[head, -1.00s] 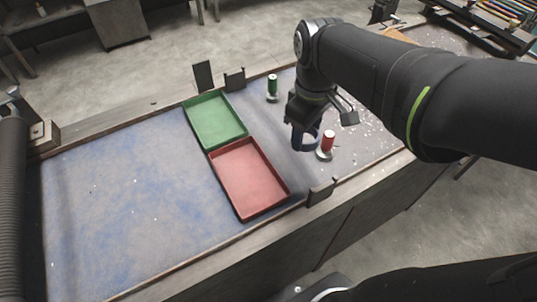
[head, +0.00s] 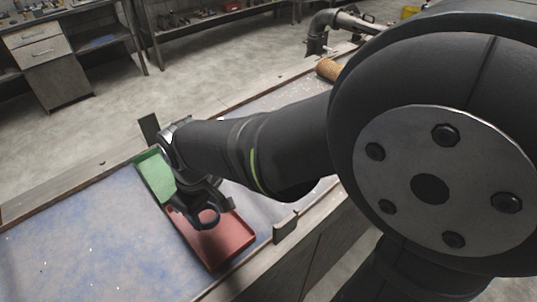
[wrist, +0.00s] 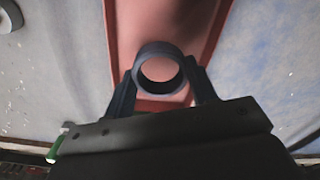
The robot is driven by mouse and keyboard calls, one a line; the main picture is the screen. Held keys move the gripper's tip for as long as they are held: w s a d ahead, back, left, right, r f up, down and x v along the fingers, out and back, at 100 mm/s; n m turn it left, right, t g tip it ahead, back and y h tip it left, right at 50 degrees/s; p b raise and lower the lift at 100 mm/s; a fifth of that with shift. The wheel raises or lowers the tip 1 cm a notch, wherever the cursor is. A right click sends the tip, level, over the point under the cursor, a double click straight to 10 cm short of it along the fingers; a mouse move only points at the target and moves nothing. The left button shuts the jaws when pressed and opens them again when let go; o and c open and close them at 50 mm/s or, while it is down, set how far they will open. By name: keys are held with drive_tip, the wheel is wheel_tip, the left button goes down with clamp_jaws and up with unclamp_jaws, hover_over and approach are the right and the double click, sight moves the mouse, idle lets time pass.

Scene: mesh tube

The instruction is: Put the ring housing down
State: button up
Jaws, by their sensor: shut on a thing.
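The ring housing (wrist: 159,91) is a dark blue-grey ring, upright toward the wrist camera with its hole showing the red tray behind. My gripper (wrist: 160,88) is shut on it, one finger on each side. In the head view the ring (head: 208,226) hangs below my gripper (head: 203,212), over the red tray (head: 232,248). The ring appears above the tray floor; the exact gap cannot be told. In the wrist view the red tray (wrist: 217,35) extends behind the ring.
The green tray (head: 152,174) adjoins the red tray on its far side, partly hidden by my arm. A dark bracket (head: 285,228) stands at the near table edge, and a dark upright plate (head: 149,128) at the far edge. The blue-grey mat (head: 80,235) left of the trays is clear.

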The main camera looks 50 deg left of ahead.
sight(208, 219)
drive_tip(key=shift+f, duration=1.8)
drive_tip(key=shift+f, duration=0.2)
drive_tip(key=o, duration=1.2)
drive_tip(key=shift+r, duration=0.1)
wheel_tip(208, 219, up, 12)
drive_tip(key=shift+r, duration=0.1)
